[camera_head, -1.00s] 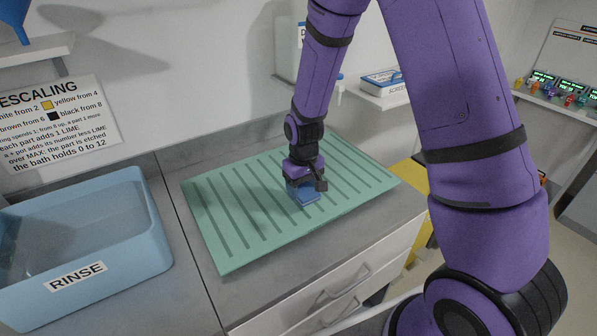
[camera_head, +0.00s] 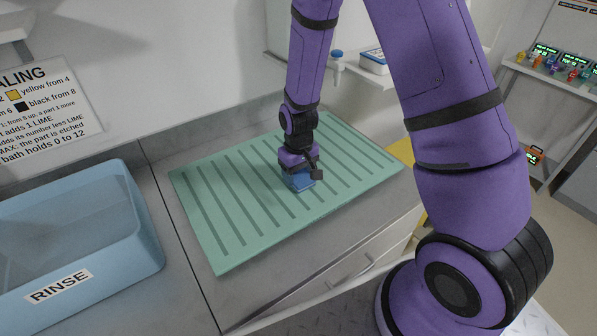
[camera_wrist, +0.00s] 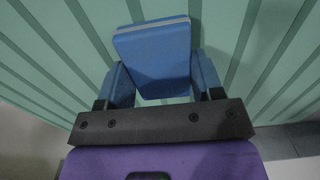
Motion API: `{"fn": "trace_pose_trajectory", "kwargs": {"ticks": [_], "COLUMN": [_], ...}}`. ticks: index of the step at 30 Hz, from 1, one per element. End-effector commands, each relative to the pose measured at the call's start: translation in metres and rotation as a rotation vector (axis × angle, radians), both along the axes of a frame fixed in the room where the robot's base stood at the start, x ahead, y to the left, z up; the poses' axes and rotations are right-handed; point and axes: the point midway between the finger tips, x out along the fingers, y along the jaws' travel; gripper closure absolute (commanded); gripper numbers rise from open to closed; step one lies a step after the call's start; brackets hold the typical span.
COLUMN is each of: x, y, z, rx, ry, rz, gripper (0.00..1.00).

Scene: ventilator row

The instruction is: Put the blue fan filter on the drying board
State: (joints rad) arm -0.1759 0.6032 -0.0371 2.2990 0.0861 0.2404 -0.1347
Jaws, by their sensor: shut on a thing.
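The blue fan filter (camera_head: 302,182) is between the fingers of my gripper (camera_head: 299,177), over the middle of the green drying board (camera_head: 227,246). In the wrist view the filter (camera_wrist: 155,58) is a blue block with a pale edge along its top. My gripper (camera_wrist: 160,84) is shut on it, a blue finger on each side. The grooved board (camera_wrist: 226,30) shows behind it. I cannot tell whether the filter touches the board or hangs just above it.
The blue RINSE tub (camera_head: 75,270) stands on the counter left of the board. A wall shelf (camera_head: 385,85) with a bottle and a box is behind the board, to the right. The board around the filter is clear.

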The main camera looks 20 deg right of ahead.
Motion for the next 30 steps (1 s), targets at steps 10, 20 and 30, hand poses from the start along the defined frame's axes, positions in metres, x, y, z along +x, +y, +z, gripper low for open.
{"fn": "trace_pose_trajectory", "kwargs": {"ticks": [10,20,30], "x": [0.000,0.001,0.001], "y": [0.000,0.000,0.000], "z": [-0.002,0.011,0.068], "rx": [0.000,0.000,0.001], "ry": [0.000,-0.002,-0.005], "rz": [0.000,0.000,0.000], "gripper": [0.14,0.14,0.14]}}
